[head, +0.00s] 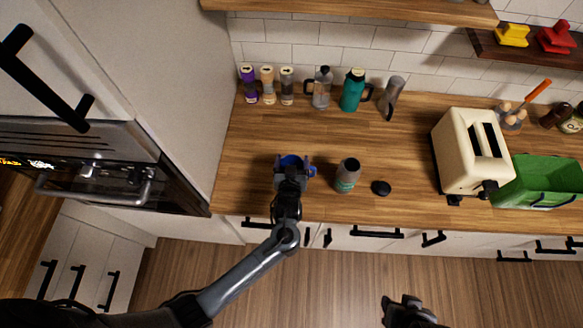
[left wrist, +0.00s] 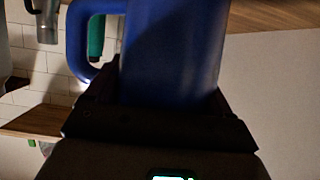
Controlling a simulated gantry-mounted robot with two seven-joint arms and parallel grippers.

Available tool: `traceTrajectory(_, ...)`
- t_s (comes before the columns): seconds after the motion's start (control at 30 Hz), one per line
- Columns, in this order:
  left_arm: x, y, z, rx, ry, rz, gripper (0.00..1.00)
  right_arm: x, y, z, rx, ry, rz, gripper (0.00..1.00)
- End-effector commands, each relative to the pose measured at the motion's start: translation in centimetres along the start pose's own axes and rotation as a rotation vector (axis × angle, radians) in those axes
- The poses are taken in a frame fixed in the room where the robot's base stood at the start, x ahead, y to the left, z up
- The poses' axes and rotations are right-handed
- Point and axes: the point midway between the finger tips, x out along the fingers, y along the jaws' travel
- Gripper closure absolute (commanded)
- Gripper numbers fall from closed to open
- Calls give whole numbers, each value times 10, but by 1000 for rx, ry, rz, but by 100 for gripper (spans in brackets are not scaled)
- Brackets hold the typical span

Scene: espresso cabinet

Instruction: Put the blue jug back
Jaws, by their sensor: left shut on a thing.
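The blue jug (head: 290,161) is at the left part of the wooden counter, near its front edge, mostly hidden by my gripper in the head view. In the left wrist view the blue jug (left wrist: 172,50) fills the middle, with its handle to the left. My left gripper (head: 294,173) is shut on the jug's body. I cannot tell whether the jug touches the counter. My right gripper (head: 404,308) is at the bottom of the head view, over the floor, and its jaws are not clear.
An open grey bottle (head: 347,175) and a black lid (head: 381,188) are right of the jug. A toaster (head: 472,150) and green crate (head: 545,182) are at right.

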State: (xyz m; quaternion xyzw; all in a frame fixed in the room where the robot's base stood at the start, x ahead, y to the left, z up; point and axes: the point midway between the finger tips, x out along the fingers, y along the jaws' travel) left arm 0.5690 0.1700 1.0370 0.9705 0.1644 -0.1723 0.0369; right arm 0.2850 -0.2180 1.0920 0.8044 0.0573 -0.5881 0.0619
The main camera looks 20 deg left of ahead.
Motion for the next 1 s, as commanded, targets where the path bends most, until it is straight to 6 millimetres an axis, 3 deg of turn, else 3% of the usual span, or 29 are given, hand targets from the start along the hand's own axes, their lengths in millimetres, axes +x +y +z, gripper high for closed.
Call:
traceTrajectory(0.43,15,0,37,0,4,2,64,1,0,0,0,1,1,57)
traceTrajectory(0.93,17,0,45,-1,2,1,64,4,1,0,-2,4,2,57)
traceTrajectory(0.97,17,0,44,-1,1,1,14,3,1,0,-2,3,2,57)
traceTrajectory(1.0,16,0,44,-1,1,1,8,3,1,-1,-2,3,2,57)
